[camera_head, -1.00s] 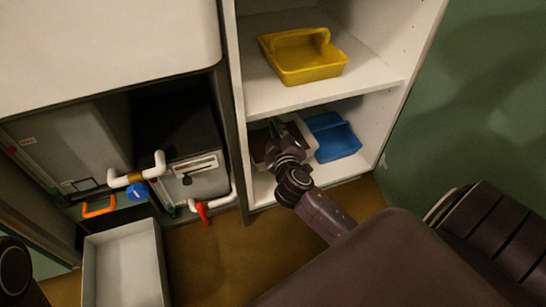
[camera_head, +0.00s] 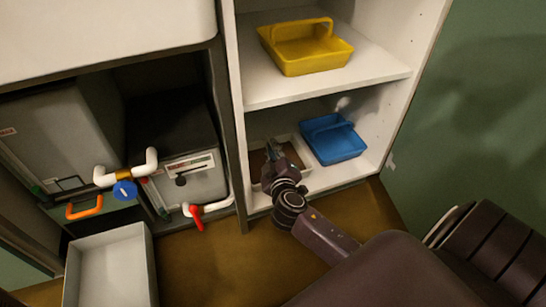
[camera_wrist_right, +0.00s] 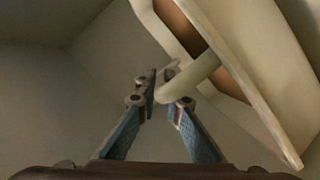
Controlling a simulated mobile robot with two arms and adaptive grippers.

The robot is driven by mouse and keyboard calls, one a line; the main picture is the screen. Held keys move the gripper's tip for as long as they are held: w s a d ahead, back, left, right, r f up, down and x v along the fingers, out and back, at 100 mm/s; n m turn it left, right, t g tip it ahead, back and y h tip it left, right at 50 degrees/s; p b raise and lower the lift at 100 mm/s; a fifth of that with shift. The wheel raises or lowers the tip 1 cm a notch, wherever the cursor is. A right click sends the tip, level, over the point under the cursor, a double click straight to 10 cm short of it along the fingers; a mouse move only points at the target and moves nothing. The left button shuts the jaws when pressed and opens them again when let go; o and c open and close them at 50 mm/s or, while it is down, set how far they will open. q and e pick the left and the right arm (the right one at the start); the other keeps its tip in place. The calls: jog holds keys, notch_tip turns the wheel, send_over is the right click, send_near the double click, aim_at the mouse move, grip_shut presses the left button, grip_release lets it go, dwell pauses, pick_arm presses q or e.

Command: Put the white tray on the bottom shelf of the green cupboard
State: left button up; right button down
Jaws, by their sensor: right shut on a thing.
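The white tray (camera_head: 304,160), with a brown inside, is on the bottom shelf (camera_head: 334,174) of the cupboard, left of the blue tray. It looks nearly level; I cannot tell whether its whole underside touches the shelf. My right gripper (camera_head: 273,151) reaches into this compartment from the front, over the tray. In the right wrist view, my right gripper (camera_wrist_right: 163,92) is shut on the white tray's pale handle (camera_wrist_right: 190,79), and the tray's wall (camera_wrist_right: 268,75) slants across the upper right. The arm hides part of the tray. My left gripper does not show.
A blue tray (camera_head: 333,142) stands close right of the white tray. A yellow tray (camera_head: 306,52) sits on the shelf above. Left are a grey box (camera_head: 188,175) with white pipes, a red valve handle (camera_head: 197,216) and an open grey bin (camera_head: 110,268) on the floor.

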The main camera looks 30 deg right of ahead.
notch_tip(320, 180, down, 3)
jog(key=shift+r+b, duration=0.2)
jog(key=shift+b, duration=0.6)
jog(key=shift+r, duration=0.1)
jog(key=c, duration=2.1)
grip_release()
